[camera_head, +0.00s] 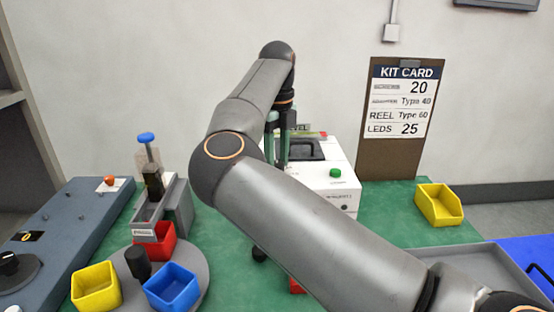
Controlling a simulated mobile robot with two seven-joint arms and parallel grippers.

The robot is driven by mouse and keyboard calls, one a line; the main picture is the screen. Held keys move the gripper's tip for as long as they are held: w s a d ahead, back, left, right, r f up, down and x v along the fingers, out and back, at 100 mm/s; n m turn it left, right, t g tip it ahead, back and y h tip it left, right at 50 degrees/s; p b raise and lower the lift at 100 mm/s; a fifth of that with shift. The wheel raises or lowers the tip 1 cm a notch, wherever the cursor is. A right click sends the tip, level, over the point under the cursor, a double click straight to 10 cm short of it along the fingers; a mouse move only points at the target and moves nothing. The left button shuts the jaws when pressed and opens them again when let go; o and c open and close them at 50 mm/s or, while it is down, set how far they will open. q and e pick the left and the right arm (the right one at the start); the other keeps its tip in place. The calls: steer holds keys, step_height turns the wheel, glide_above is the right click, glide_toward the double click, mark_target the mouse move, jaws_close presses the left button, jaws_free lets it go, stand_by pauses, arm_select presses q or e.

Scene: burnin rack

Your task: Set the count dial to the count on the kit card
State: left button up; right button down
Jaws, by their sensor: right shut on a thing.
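The kit card (402,100) stands on a brown clipboard at the back right. It reads 20 in the top row, Type 40 below, then REEL Type 60 and LEDS 25; the small labels of the upper rows are blurred. My right gripper (277,155) points down at the left side of a white machine (335,190) with a green button. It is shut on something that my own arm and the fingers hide. No count dial can be made out on the machine; my forearm covers much of its front. My left gripper is out of view.
A blue-grey panel (60,225) with a black knob (10,265) lies at the left. A grey turntable (195,265) carries yellow, red and blue bins. A blue-handled press (148,165) stands behind it. A yellow bin (438,204) and a grey tray (470,250) are at right.

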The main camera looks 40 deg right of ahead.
steer(key=shift+r, duration=0.1)
stand_by(0.3)
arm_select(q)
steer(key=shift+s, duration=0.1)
arm_select(e)
steer(key=shift+c, duration=2.2)
jaws_free()
arm_select(q)
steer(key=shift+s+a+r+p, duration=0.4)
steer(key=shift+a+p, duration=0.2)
steer(key=shift+p, duration=0.4)
arm_select(e)
step_height(320, 180, up, 12)
steer(key=shift+r, duration=0.2)
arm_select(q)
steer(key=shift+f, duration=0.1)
